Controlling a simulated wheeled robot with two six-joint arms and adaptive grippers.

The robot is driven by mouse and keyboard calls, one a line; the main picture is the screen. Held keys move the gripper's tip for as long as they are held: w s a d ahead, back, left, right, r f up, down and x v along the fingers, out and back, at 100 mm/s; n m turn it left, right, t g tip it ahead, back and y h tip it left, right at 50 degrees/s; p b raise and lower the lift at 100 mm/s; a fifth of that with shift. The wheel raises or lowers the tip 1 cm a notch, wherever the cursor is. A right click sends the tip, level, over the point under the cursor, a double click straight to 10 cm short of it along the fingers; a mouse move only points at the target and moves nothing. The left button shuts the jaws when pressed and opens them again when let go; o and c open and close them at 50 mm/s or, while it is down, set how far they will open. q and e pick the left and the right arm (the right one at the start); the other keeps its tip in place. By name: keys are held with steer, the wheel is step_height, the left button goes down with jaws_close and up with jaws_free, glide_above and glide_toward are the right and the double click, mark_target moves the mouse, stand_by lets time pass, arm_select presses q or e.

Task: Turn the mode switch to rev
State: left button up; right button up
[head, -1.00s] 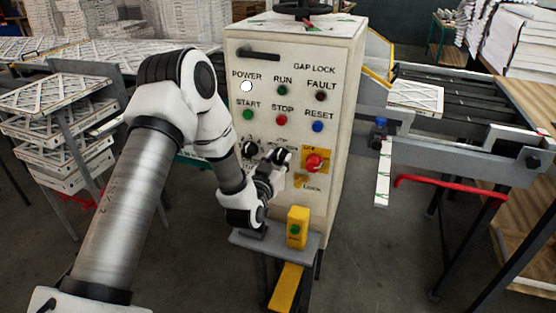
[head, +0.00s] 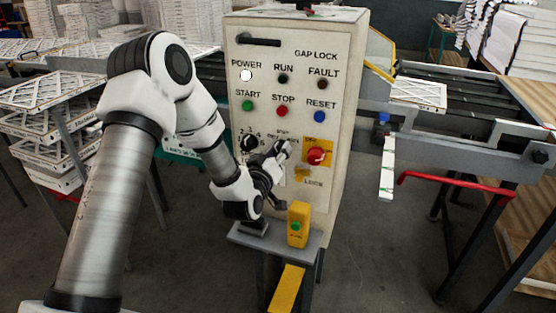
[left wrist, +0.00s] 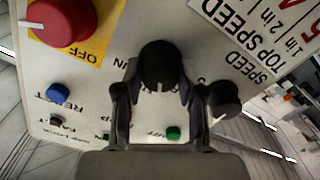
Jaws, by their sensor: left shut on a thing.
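The mode switch is a black knob (left wrist: 160,65) on the pale control panel (head: 300,50). In the left wrist view it sits between my two fingers, with a short pale mark on its lower edge. My left gripper (left wrist: 160,82) is shut on it, one finger on each side. In the head view my left gripper (head: 281,152) reaches the panel from the lower left and hides the knob and most of its lettering, so I cannot read which mode it points to. My right gripper is not in view.
The speed knob (head: 249,143) is close left of my gripper, and the red switch (head: 316,155) on a yellow plate is close right. Coloured buttons and lamps lie above. A yellow box with a green button (head: 298,226) stands on the ledge below.

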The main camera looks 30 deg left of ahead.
arm_select(q)
steer(key=shift+n+b, duration=1.1)
steer(key=shift+n, duration=0.4)
steer(key=o, duration=1.1)
steer(key=shift+a, duration=0.1)
steer(key=v, duration=0.7)
steer(key=shift+s, duration=0.25)
